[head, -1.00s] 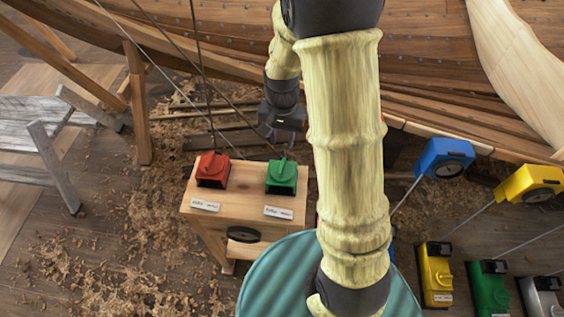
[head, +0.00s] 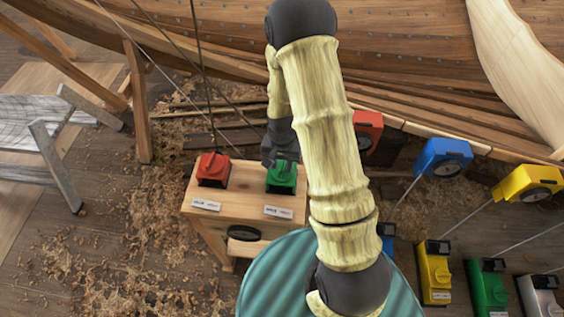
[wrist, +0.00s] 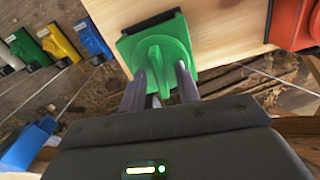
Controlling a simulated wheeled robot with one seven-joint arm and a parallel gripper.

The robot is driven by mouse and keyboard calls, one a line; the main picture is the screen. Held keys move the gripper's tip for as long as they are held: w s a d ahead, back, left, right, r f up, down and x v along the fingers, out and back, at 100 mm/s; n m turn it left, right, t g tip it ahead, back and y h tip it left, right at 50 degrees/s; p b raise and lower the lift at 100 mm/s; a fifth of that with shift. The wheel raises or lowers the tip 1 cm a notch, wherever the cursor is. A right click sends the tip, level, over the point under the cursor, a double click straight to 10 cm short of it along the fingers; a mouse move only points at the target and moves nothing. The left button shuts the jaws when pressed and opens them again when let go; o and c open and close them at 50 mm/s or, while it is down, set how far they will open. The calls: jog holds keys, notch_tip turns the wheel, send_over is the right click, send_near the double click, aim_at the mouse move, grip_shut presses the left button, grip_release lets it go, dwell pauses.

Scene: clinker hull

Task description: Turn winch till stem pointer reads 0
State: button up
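A green winch (head: 281,180) with a raised fin-like handle sits on the right of a wooden bench top (head: 246,178). A red winch (head: 213,171) sits on its left. My gripper (head: 278,161) is at the green winch in the head view. In the wrist view my gripper (wrist: 160,85) has its fingers apart, one on each side of the green handle (wrist: 154,58), with gaps showing. Small white labels lie before both winches, too small to read. Which dial is the stem's, and its reading, cannot be told.
Red (head: 368,128), blue (head: 443,158) and yellow (head: 528,184) dial boxes stand along the hull at right. More yellow (head: 435,272) and green (head: 487,286) units stand below them. Ropes rise from the bench winches. A sawhorse (head: 52,150) stands at left.

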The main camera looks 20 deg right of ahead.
grip_shut()
jog(key=shift+m, duration=0.4)
jog(key=m, duration=0.3)
jog(key=shift+m, duration=1.8)
jog(key=shift+w, duration=0.15)
grip_release()
